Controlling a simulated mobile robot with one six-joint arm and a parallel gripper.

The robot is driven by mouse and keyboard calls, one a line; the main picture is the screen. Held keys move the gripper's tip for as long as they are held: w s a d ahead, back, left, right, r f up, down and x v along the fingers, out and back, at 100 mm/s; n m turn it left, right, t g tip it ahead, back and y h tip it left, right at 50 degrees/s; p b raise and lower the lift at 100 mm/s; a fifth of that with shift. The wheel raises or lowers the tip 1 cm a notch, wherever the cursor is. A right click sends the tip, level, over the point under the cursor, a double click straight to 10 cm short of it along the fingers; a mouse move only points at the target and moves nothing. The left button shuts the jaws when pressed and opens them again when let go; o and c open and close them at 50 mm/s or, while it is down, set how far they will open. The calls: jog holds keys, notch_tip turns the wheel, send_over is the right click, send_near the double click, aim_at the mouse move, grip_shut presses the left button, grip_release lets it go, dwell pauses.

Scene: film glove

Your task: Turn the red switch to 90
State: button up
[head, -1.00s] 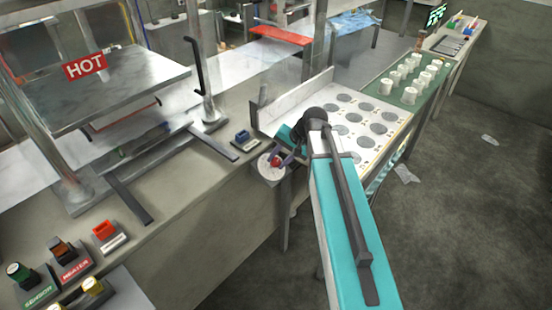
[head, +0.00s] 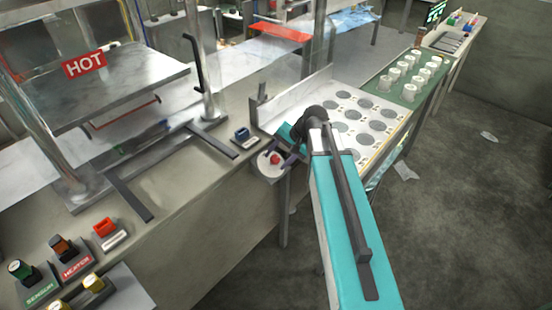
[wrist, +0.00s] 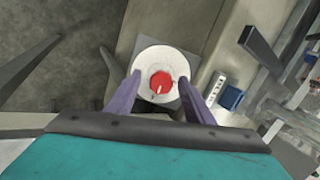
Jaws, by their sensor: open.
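The red switch (wrist: 161,84) is a round red knob with a short white mark, set in the middle of a white dial plate (wrist: 149,60) on a grey mount. In the wrist view the mark points down and slightly left. In the head view the red switch (head: 275,158) sits at the end of the counter. My gripper (wrist: 161,93) is open, its two purple fingers on the left and right of the knob. I cannot tell whether either finger touches it. In the head view my gripper (head: 278,160) is at the dial, partly hidden by my arm.
A small blue switch (head: 242,134) stands on the counter just behind the dial. A tray with round grey wells (head: 300,92) lies beyond my arm. A green table with white cups (head: 424,72) is farther back. Several coloured switches (head: 76,264) stand at the front left.

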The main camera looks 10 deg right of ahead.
jog(key=shift+d+r, duration=0.1)
jog(key=shift+r, duration=0.05)
jog(key=shift+s+d+r, duration=0.1)
jog(key=shift+d+r, duration=0.05)
jog(key=shift+r, duration=0.2)
jog(key=b+v, duration=0.2)
jog(key=v, duration=1)
jog(key=shift+d+r, duration=0.2)
jog(key=shift+r, duration=0.1)
jog(key=shift+s, duration=0.15)
